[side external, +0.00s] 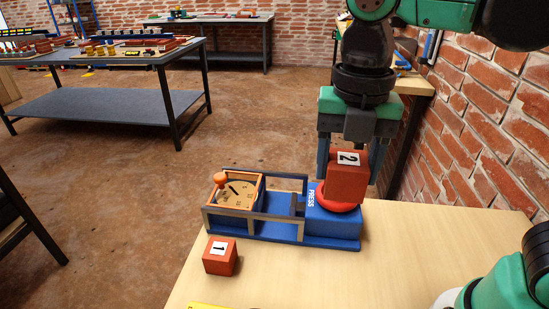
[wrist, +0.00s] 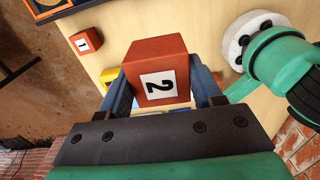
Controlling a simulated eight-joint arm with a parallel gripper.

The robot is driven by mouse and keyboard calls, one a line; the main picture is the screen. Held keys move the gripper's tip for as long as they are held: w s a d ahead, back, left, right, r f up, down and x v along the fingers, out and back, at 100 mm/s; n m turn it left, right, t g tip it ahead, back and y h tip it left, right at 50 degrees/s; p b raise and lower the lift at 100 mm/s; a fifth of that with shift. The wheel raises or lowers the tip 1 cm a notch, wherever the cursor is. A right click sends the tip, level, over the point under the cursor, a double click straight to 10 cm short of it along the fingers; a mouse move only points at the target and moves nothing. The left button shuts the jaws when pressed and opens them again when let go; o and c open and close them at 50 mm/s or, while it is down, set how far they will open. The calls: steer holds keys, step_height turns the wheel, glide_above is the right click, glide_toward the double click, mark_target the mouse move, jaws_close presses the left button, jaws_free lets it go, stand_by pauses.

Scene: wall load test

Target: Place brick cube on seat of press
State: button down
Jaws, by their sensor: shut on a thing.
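A red-brown brick cube marked 2 (side external: 347,181) is between the fingers of my gripper (side external: 350,165). It also fills the middle of the wrist view (wrist: 158,72), with a finger (wrist: 160,92) on each side. The blue press (side external: 334,227) stands on the wooden table, with a round red seat (side external: 338,203) on top. The held cube is over the seat and hides part of it. I cannot tell whether the cube touches the seat. Another brick cube marked 1 (side external: 220,257) lies on the table in front of the press, and it shows at the upper left in the wrist view (wrist: 85,43).
The press frame carries an orange-rimmed dial (side external: 236,191) with an orange knob at left. A yellow item (side external: 210,306) lies at the table's front edge. The brick wall (side external: 490,130) is close on the right.

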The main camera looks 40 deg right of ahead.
steer(key=shift+w+d+r+m, duration=0.1)
steer(key=shift+w+r+m, duration=0.15)
steer(key=shift+m, duration=0.25)
steer(key=w+d+f+m, duration=0.2)
steer(key=w+d+m, duration=0.3)
steer(key=m, duration=0.8)
steer(key=w+d+f+m, duration=0.1)
steer(key=w+d+m, duration=0.35)
steer(key=m, duration=0.75)
steer(key=s+a+r+n, duration=0.1)
steer(key=s+a+n, duration=0.2)
steer(key=n, duration=0.4)
steer(key=s+a+r+n, duration=0.1)
steer(key=s+a+n, duration=0.1)
steer(key=n, duration=0.6)
steer(key=s+a+r+n, duration=0.1)
steer(key=s+a+n, duration=0.2)
steer(key=n, duration=0.5)
steer(key=shift+s+a, duration=0.35)
steer(key=shift+a, duration=0.25)
steer(key=n, duration=0.1)
steer(key=s+n, duration=0.1)
steer(key=n, duration=0.1)
steer(key=shift+s+a, duration=0.2)
steer(key=shift+a, duration=0.05)
step_height(320, 180, down, 20)
steer(key=shift+r, duration=0.15)
